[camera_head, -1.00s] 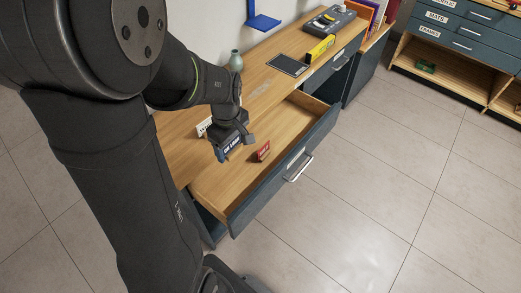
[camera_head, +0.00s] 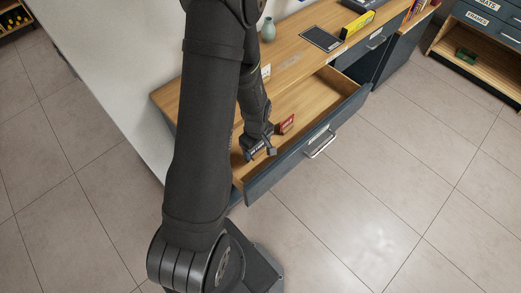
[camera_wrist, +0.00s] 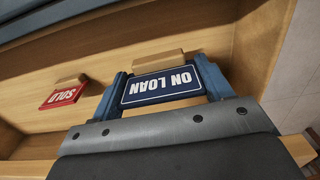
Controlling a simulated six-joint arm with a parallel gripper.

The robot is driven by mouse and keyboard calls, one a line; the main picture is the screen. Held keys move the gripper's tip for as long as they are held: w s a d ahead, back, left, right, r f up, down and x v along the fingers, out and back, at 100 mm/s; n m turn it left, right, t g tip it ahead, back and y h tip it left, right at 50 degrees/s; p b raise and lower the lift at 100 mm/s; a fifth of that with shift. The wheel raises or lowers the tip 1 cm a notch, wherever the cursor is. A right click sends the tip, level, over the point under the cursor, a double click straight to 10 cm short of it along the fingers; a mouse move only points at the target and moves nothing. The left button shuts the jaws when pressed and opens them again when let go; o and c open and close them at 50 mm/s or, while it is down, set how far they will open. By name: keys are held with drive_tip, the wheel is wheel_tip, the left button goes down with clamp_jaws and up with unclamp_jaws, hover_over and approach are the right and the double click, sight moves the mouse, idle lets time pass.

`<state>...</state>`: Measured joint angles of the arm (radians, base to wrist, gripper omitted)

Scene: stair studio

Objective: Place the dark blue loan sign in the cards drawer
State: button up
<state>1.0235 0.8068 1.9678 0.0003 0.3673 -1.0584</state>
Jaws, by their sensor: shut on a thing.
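The dark blue loan sign (camera_wrist: 162,86), lettered "ON LOAN" and upside down in the wrist view, is between the two fingers of my gripper (camera_wrist: 165,88). My gripper is shut on it. In the head view my gripper (camera_head: 262,150) is low inside the open cards drawer (camera_head: 312,115), near its left end, and the sign (camera_head: 256,149) shows small there. Whether the sign touches the drawer floor I cannot tell. A light wooden block, seemingly the sign's foot, shows behind it in the wrist view.
A red "SOLD" sign (camera_head: 286,124) stands in the drawer beside my gripper; it also shows in the wrist view (camera_wrist: 63,95). The drawer's right part is bare.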

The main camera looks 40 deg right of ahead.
sight(257, 151)
drive_tip(key=shift+f, duration=2.6)
drive_tip(key=shift+f, duration=0.1)
drive_tip(key=o, duration=0.9)
drive_tip(key=shift+o, duration=0.2)
wheel_tip(257, 151, up, 12)
drive_tip(key=shift+r, duration=0.1)
wheel_tip(257, 151, down, 12)
drive_tip(key=shift+f, duration=0.2)
drive_tip(key=shift+r, duration=0.55)
